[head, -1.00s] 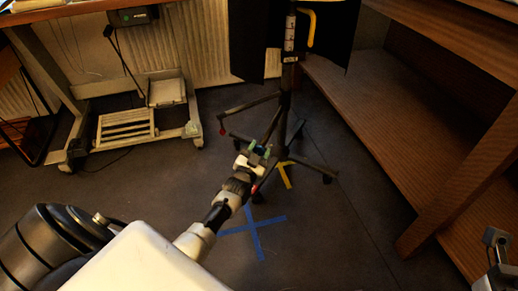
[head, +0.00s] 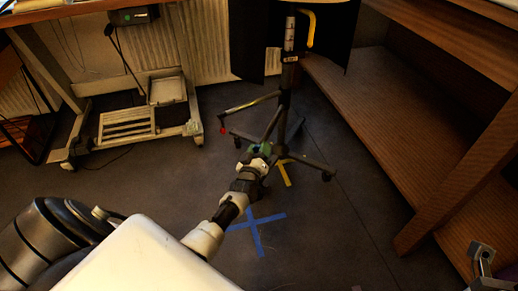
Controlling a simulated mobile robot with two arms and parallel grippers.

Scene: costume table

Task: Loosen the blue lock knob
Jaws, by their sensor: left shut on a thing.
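The dark wheeled stand (head: 286,100) rises in the middle of the head view, with its legs spread on the floor. My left gripper (head: 261,150) reaches in from the lower left and is shut at the low part of the stand, on the blue lock knob. The knob is almost wholly hidden by the fingers and is too small to make out clearly. My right gripper (head: 482,254) shows in part at the lower right edge, away from the stand; its opening is unclear.
A red-tipped arm (head: 222,129) sticks out left from the stand, and a yellow handle (head: 311,28) is near its top. A wooden shelf unit (head: 395,130) stands right, a wheeled table frame (head: 193,110) left. Blue tape (head: 252,230) marks open floor in front.

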